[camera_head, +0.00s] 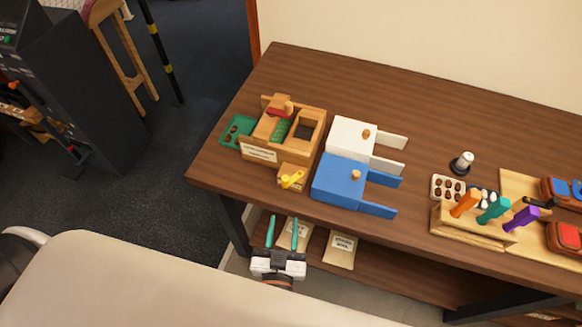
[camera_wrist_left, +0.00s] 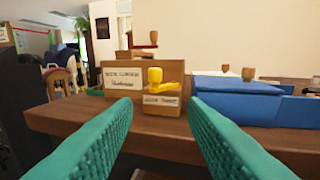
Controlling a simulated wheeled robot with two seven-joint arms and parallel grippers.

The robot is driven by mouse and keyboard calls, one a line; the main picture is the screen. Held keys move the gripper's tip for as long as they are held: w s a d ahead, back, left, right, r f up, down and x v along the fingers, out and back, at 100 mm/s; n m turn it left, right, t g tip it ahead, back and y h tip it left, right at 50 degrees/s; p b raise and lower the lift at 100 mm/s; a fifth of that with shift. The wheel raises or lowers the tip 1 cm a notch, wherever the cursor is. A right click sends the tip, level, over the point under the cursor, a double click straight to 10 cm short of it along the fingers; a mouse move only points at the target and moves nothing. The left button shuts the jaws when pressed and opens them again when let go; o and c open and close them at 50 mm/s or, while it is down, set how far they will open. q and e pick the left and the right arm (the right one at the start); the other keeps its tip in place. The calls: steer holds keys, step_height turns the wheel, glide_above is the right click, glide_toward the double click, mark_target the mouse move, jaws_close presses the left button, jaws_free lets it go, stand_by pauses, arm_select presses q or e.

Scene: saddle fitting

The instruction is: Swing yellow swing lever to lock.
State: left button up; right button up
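The yellow swing lever (camera_head: 292,179) sits on a small wooden block (camera_head: 291,173) at the front of a wooden box fixture (camera_head: 285,130), near the table's front left edge. In the left wrist view the yellow lever (camera_wrist_left: 155,78) stands above a labelled block (camera_wrist_left: 161,102), centred between my fingers. My left gripper (camera_head: 284,234) is open and empty, in front of the table edge and apart from the lever. Its teal fingers (camera_wrist_left: 160,120) are spread wide. My right gripper is not in view.
A white box (camera_head: 350,137) and a blue box (camera_head: 338,182) with wooden knobs stand right of the fixture. A green tray (camera_head: 235,131) lies left of it. A holder with coloured handles (camera_head: 470,226) is farther right. Paper bags (camera_head: 341,250) lie on the lower shelf. The table's back is clear.

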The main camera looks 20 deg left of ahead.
mark_target(285, 184)
arm_select(q)
steer(key=shift+y, duration=0.3)
steer(key=x, duration=0.4)
steer(key=r+p+x, duration=0.1)
steer(key=x, duration=0.3)
steer(key=p+x, duration=0.1)
steer(key=x, duration=0.3)
steer(key=shift+a+r, duration=0.2)
steer(key=shift+a, duration=0.05)
jaws_close()
steer(key=shift+p, duration=0.3)
